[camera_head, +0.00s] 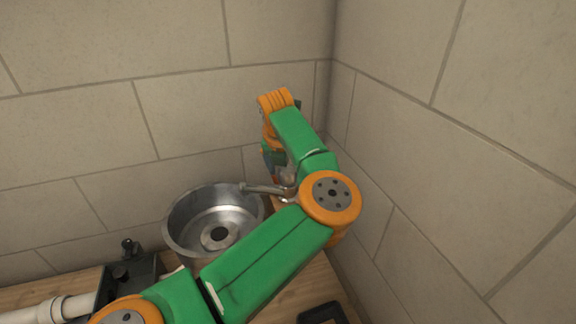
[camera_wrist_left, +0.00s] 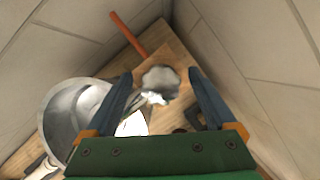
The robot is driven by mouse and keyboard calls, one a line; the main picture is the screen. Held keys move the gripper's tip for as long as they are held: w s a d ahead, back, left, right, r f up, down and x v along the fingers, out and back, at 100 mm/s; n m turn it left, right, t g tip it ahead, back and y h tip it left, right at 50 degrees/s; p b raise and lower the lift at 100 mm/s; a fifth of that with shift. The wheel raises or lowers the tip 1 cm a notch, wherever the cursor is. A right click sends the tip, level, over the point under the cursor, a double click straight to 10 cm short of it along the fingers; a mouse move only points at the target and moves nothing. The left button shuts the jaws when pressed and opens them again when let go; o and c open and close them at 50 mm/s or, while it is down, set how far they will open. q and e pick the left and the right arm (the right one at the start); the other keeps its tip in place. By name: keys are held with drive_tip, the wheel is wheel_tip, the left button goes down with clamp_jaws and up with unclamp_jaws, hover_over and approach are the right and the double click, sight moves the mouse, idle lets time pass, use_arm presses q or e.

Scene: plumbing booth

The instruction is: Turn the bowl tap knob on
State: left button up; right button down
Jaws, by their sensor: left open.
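The metal bowl (camera_head: 182,213) stands on the wooden counter near the corner, with the tap spout (camera_head: 262,189) reaching over its right rim. My left gripper (camera_head: 274,168) is at the tap in the head view, mostly hidden behind my own arm. In the left wrist view, my left gripper (camera_wrist_left: 160,74) is open, one finger on each side of the round silvery tap knob (camera_wrist_left: 160,80). Gaps show between the knob and both fingers; their heights relative to it are hard to tell. The bowl (camera_wrist_left: 60,112) also shows at left there. My right gripper is out of view.
Tiled walls (camera_head: 430,150) meet in a corner close behind and right of the tap. A black fitting (camera_head: 128,275) and a white pipe (camera_head: 55,309) lie at the lower left. A dark object (camera_head: 322,312) is at the bottom. An orange-red bar (camera_wrist_left: 128,34) lies beyond the knob.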

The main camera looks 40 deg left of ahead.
use_arm(q)
drive_tip(key=shift+w+a, duration=0.1)
drive_tip(key=c, duration=1.4)
